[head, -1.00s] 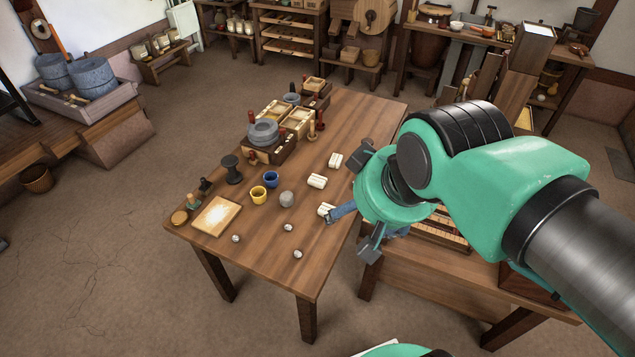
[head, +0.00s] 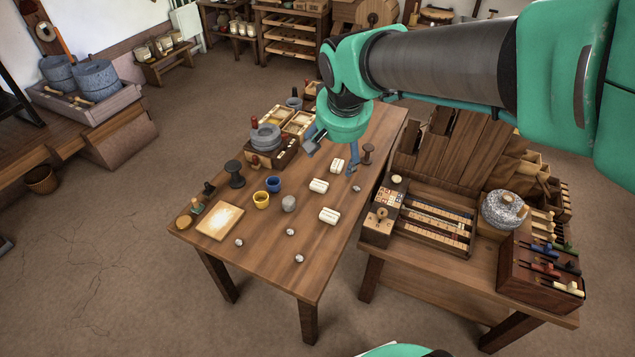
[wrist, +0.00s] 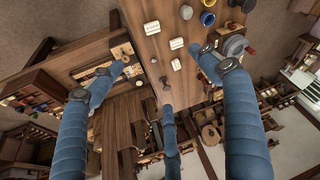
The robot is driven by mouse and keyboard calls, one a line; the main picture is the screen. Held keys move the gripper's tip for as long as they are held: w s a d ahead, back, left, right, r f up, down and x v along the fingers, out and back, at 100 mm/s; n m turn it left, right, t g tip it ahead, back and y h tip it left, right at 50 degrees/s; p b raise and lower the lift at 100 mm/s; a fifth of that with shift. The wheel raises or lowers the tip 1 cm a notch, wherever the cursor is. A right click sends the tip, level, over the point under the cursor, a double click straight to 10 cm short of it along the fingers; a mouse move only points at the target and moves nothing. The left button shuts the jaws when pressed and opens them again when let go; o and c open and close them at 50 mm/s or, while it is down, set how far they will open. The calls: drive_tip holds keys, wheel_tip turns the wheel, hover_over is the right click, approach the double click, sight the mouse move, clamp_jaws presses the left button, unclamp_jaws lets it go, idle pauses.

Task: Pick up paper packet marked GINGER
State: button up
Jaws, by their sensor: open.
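Three small white packets lie on the long wooden table (head: 262,245): a near one (head: 329,215), a middle one (head: 319,186) and a far one (head: 337,165). All three also show in the wrist view, the near one (wrist: 152,28) at the top, then the middle one (wrist: 177,43) and the far one (wrist: 176,64). Their marks are too small to read, so I cannot tell which says GINGER. My gripper (head: 331,157) is open and empty, above the table by the far packet. In the wrist view its blue fingers (wrist: 163,70) are spread wide around the far packet's place in the picture.
A grey stone (head: 289,203), a yellow cup (head: 261,200) and a blue cup (head: 273,184) stand left of the packets. A small quern (head: 265,138) sits farther back. A dark wooden spool (head: 368,153) stands right of the far packet. A side bench with trays (head: 438,222) adjoins on the right.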

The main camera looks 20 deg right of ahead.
drive_tip(key=w+d+f+m+g+p, duration=0.1)
drive_tip(key=w+f+m, duration=0.1)
drive_tip(key=w+f, duration=0.55)
drive_tip(key=w+d+f+m+p, duration=0.15)
drive_tip(key=w+f, duration=0.25)
drive_tip(key=w, duration=0.6)
drive_tip(key=w+f+m+p, duration=0.1)
drive_tip(key=w+f, duration=0.3)
drive_tip(key=f, duration=0.5)
drive_tip(key=w+d+f+m+g+h+p, duration=0.1)
drive_tip(key=w+f, duration=0.4)
drive_tip(key=f, duration=0.4)
drive_tip(key=shift+w+p, duration=0.25)
drive_tip(key=shift+p, duration=0.15)
drive_tip(key=shift+f, duration=0.2)
drive_tip(key=b, duration=0.1)
hover_over(319, 184)
drive_tip(key=s+a, duration=0.1)
drive_tip(key=a, duration=0.1)
drive_tip(key=shift+s+a+f+x, duration=0.15)
drive_tip(key=shift+s+x, duration=0.15)
drive_tip(key=shift+x, duration=1)
drive_tip(key=shift+s+a+x, duration=0.15)
drive_tip(key=shift+s+x, duration=0.1)
drive_tip(key=shift+x, duration=1.05)
drive_tip(key=shift+s+a+f+x, duration=0.1)
drive_tip(key=shift+s+x, duration=0.2)
drive_tip(key=shift+x, duration=1)
drive_tip(key=shift+f, duration=0.1)
